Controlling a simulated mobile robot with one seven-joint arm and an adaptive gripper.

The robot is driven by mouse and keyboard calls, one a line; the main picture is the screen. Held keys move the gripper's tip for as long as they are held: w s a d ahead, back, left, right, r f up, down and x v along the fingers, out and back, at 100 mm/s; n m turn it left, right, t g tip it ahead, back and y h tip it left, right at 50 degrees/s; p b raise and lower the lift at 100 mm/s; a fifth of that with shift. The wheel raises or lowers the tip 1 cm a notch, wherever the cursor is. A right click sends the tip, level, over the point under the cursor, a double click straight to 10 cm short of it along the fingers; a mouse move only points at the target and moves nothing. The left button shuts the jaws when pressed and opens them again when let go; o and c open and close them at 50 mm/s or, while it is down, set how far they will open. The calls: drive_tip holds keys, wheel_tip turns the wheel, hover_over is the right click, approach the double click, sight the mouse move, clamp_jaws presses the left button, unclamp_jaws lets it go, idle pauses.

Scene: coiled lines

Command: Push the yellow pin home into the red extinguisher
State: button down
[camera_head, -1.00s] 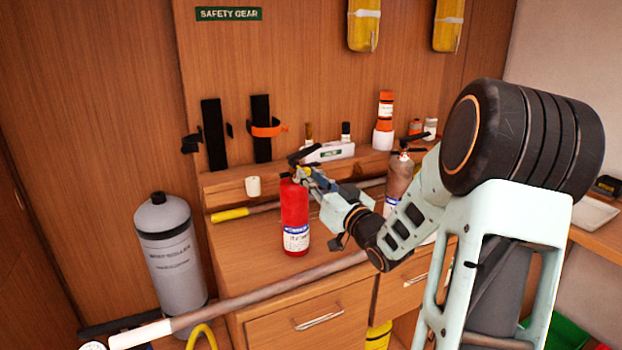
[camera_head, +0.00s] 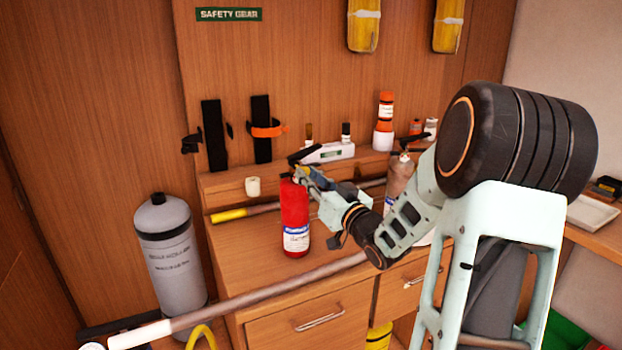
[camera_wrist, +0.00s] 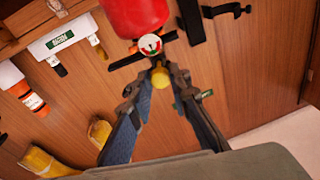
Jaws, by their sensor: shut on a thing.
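The red extinguisher (camera_head: 295,215) stands upright on the wooden counter, with a black handle at its top and a white and blue label low on its side. In the wrist view its red body (camera_wrist: 133,14) and round gauge (camera_wrist: 150,44) show at the top. The yellow pin (camera_wrist: 160,77) is between my fingertips, close to the extinguisher's head. My gripper (camera_head: 304,177) comes from the right at the extinguisher's top and is shut on the pin. I cannot tell how deep the pin sits; its far end is hidden.
A long pole (camera_head: 270,288) crosses the counter's front, and a yellow-ended rod (camera_head: 230,215) lies behind. A grey cylinder (camera_head: 168,250) stands at left.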

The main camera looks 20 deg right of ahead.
drive_tip(key=shift+w+a+b, duration=0.15)
drive_tip(key=shift+w+b, duration=0.2)
drive_tip(key=shift+w, duration=0.9)
drive_tip(key=c, duration=2)
unclamp_jaws()
drive_tip(key=shift+o, duration=0.6)
drive_tip(key=o, duration=0.5)
drive_tip(key=s, duration=0.5)
drive_tip(key=shift+d, duration=0.3)
